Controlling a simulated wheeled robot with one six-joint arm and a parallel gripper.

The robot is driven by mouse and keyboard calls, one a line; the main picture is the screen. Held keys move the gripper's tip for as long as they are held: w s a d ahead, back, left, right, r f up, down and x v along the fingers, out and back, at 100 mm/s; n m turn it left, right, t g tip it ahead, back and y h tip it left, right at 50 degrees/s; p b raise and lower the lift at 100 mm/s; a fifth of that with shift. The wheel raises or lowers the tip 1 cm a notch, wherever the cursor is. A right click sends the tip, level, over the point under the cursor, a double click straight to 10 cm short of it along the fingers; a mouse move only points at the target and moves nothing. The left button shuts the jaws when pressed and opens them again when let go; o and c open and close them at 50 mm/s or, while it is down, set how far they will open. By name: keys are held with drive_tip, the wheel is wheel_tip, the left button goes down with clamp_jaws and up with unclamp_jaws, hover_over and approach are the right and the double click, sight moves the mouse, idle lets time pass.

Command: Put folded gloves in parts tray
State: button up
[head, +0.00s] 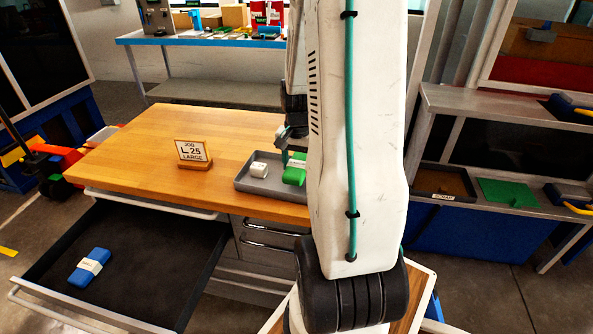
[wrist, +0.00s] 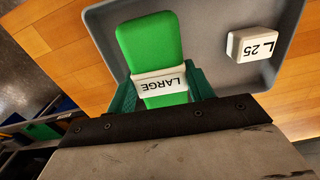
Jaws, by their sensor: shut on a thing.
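The folded gloves (head: 294,176) are a green bundle with a white band. In the wrist view the band on the gloves (wrist: 152,45) reads LARGE. My gripper (wrist: 163,88) is shut on the gloves, with a green finger at each side of them. In the head view my gripper (head: 291,152) is partly hidden behind my arm. The grey parts tray (head: 252,187) lies on the wooden bench top, and the gloves are within its outline. I cannot tell whether they touch its floor. A white block (wrist: 252,44) marked L 25 sits in the tray beside the gloves.
A sign (head: 193,152) reading JOB L 25 LARGE stands on the bench (head: 140,150). An open drawer (head: 130,265) below holds a blue banded bundle (head: 90,267). A scrap tray (head: 444,184) and green mat (head: 507,192) lie on the right shelf. The bench's left part is mostly clear.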

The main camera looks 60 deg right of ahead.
sight(297, 164)
drive_tip(key=shift+f, duration=1.7)
drive_tip(key=shift+f, duration=0.1)
drive_tip(key=o, duration=1)
drive_tip(key=shift+c, duration=0.2)
wheel_tip(297, 164, up, 12)
drive_tip(key=shift+f, duration=0.15)
drive_tip(key=shift+a+r, duration=0.2)
drive_tip(key=shift+r, duration=0.1)
drive_tip(key=s+a+r+n, duration=0.1)
drive_tip(key=a+r+n, duration=0.25)
drive_tip(key=a, duration=0.45)
drive_tip(key=s+a+r+n+t, duration=0.1)
drive_tip(key=s+a+r+n, duration=0.2)
drive_tip(key=a, duration=0.5)
drive_tip(key=a+r+n, duration=0.4)
drive_tip(key=a+r, duration=0.1)
drive_tip(key=a, duration=0.4)
drive_tip(key=s+a+n, duration=0.4)
drive_tip(key=s+a, duration=0.1)
drive_tip(key=s, duration=0.2)
drive_tip(key=shift+a+r, duration=0.15)
drive_tip(key=shift+a, duration=0.15)
